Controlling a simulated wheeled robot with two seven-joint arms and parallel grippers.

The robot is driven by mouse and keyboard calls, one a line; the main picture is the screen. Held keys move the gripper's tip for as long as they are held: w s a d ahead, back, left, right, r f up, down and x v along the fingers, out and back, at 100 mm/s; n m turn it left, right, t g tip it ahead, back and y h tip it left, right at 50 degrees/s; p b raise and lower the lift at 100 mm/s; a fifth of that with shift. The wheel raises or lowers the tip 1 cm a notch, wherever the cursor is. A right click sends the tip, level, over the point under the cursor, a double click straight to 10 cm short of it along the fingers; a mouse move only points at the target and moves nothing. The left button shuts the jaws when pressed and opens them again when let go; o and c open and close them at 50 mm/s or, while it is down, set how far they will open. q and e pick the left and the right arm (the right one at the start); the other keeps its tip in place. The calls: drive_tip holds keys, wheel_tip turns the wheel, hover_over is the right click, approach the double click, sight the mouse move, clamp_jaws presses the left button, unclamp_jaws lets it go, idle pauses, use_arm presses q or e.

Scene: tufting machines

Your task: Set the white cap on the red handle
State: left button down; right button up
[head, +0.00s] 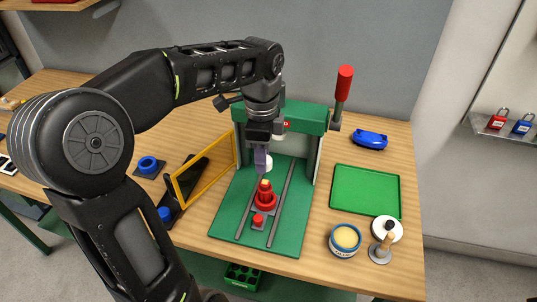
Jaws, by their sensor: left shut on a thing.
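The red handle (265,196) stands upright in the bed of the green press, with a cream-coloured top (265,184). My left gripper (261,168) points down just above it, with a small gap visible. The gripper is shut on the white cap (269,163), which shows as a small white round piece at the right of the fingers and is partly hidden by them. My right gripper is not in view.
The green press (294,225) has a red-topped lever (343,85) at its right. A yellow frame (205,172) stands at its left. The tray is empty.

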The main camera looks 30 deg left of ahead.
sight(263, 182)
use_arm(q)
drive_tip(key=shift+f, duration=0.25)
wheel_tip(263, 182, down, 4)
drive_tip(key=b, duration=0.3)
drive_tip(key=shift+r+b, duration=0.15)
drive_tip(key=shift+b, duration=0.2)
drive_tip(key=shift+f, duration=0.45)
idle(0.9)
drive_tip(key=shift+f, duration=0.55)
idle(1.0)
idle(0.5)
idle(0.3)
drive_tip(key=c, duration=0.9)
unclamp_jaws()
drive_tip(key=shift+c, duration=0.2)
